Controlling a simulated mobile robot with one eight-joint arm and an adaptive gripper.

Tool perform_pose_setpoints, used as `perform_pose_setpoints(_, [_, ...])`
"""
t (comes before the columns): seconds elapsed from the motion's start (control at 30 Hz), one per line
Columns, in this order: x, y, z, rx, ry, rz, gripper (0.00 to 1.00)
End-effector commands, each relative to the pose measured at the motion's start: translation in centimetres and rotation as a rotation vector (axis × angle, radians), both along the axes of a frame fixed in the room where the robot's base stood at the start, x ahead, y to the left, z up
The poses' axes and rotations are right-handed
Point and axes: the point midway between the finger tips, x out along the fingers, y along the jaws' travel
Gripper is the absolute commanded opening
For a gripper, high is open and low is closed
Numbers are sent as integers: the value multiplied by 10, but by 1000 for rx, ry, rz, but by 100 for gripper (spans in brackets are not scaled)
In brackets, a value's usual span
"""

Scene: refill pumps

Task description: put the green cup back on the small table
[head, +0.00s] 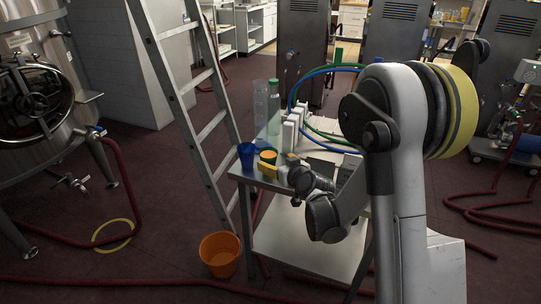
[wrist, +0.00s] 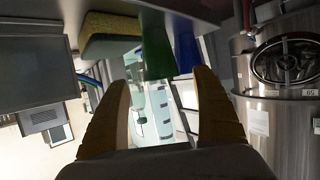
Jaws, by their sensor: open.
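My gripper (wrist: 161,78) is open, with one yellowish finger on each side and nothing visibly held. In the head view my arm reaches in from the right, and my gripper (head: 280,172) is at the table edge close to the cup.
A blue cup (head: 246,155) stands just left of the green cup. A yellow-green sponge (wrist: 112,36) lies near it in the wrist view. White pumps (head: 290,131) with hoses and clear bottles (head: 260,104) stand farther back. A ladder (head: 197,100) leans at left; an orange bucket (head: 220,256) is on the floor.

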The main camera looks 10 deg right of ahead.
Motion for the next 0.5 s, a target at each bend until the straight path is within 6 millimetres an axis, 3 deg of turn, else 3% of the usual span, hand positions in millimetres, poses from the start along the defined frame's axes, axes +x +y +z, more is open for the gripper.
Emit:
perform_pose_setpoints(0.13, [-25, -4, 12, 1, 0, -1, 77])
perform_pose_setpoints(0.37, [-45, -4, 23, 1, 12, 3, 77])
perform_pose_setpoints(0.5, [-65, 8, 49, 5, 74, 20, 77])
